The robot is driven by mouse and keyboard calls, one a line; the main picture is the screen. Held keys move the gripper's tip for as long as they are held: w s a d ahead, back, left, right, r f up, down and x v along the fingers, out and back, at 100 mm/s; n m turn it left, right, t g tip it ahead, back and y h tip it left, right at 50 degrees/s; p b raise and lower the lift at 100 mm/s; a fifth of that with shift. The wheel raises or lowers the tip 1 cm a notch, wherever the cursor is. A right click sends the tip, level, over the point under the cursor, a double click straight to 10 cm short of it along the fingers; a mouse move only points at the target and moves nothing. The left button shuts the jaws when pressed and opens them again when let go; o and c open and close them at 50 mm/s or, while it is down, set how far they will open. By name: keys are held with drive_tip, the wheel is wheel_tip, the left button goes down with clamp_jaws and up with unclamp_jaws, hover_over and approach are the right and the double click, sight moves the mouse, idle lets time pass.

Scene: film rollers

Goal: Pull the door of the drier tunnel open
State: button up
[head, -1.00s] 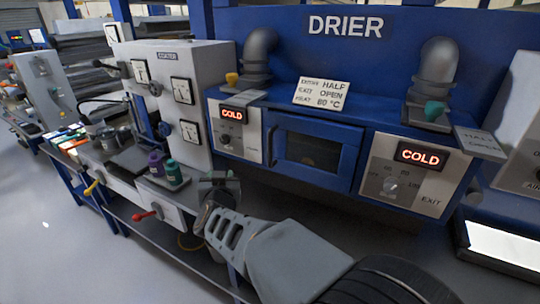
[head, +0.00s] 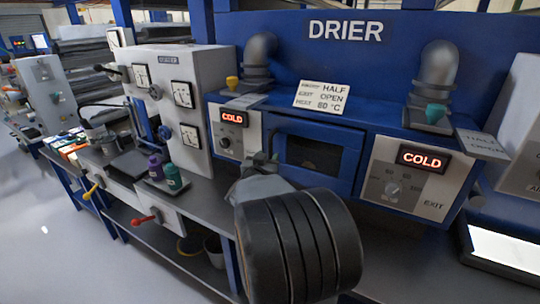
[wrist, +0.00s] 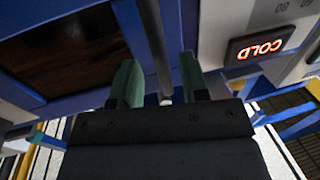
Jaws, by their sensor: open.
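The drier tunnel door (head: 312,152) is a blue panel with a dark window, and it looks shut in the head view. In the wrist view its dark window (wrist: 65,48) fills the upper left. A grey bar handle (wrist: 153,40) runs along the door's edge near the panel with the COLD display. My gripper (head: 262,165) is at the door's left side, partly hidden by my arm. In the wrist view my gripper (wrist: 160,65) is open, with the handle between its green-tipped fingers. A gap shows on each side, so it is not clamped.
The left panel's COLD display (head: 232,118) and the right panel's COLD display (head: 422,159) flank the door. A sign card (head: 321,96) stands on top. Purple and green bottles (head: 164,171) stand on the bench to the left. The floor at the front left is clear.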

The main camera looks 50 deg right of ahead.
drive_tip(key=shift+x, duration=1.5)
clamp_jaws()
